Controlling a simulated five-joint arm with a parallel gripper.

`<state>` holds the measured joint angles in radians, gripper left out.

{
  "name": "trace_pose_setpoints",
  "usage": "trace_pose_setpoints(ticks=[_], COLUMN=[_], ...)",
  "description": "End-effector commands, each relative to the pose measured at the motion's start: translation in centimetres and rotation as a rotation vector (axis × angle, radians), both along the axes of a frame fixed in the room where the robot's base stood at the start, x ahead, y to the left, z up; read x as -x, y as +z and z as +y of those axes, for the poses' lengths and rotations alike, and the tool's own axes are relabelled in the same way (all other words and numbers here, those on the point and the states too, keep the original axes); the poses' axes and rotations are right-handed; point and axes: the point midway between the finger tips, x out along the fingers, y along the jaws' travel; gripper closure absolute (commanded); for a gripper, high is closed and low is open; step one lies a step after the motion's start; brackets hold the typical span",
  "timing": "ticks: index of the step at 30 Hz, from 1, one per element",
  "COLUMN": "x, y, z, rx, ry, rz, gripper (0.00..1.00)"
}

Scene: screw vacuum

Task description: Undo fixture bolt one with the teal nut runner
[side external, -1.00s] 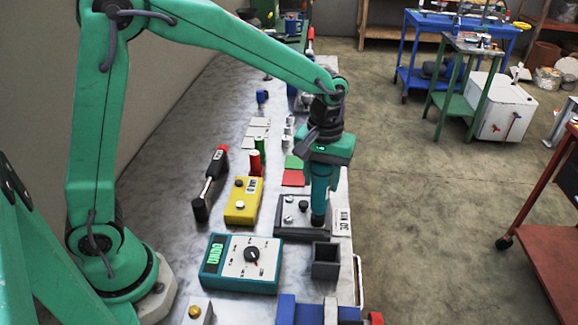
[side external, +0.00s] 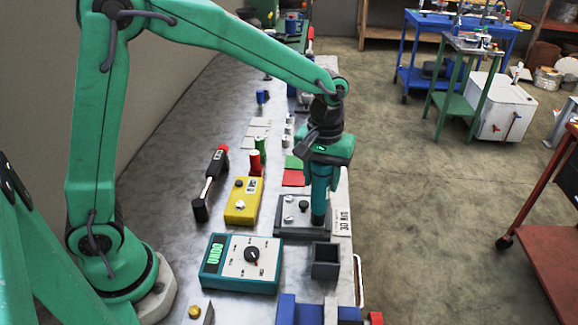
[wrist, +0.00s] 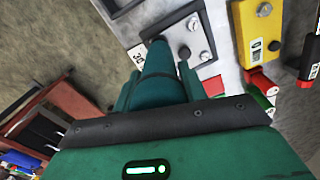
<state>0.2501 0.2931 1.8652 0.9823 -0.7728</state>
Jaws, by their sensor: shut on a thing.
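My gripper (side external: 321,165) is shut on the teal nut runner (side external: 320,192), which points down, close to upright. In the wrist view the runner (wrist: 157,66) reaches forward from between my fingers (wrist: 160,92). Its dark nose (side external: 318,221) is over the right part of the grey fixture plate (side external: 277,229). The plate also shows in the wrist view (wrist: 204,70). Two silver bolts (side external: 289,199) (side external: 289,219) and a black knob (side external: 304,206) stand clear of the runner. Whatever is under the nose is hidden, so I cannot tell whether it touches a bolt.
A card marked 30 MIN (side external: 343,225) lies right of the plate, near the bench edge. A yellow box (side external: 243,207) is left, a teal meter (side external: 229,275) and dark open bin (side external: 325,266) are nearer. A red-and-black tool (side external: 210,184) lies further left.

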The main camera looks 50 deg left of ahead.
Motion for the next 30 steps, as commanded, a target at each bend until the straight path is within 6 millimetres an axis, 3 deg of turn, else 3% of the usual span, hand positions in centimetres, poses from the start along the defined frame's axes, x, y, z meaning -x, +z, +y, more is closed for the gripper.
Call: trace_pose_setpoints(ticks=[30], x=[0.0], y=[4.0], z=[0.0], rx=[0.001], ry=[0.0], rz=[-0.003], gripper=[0.99])
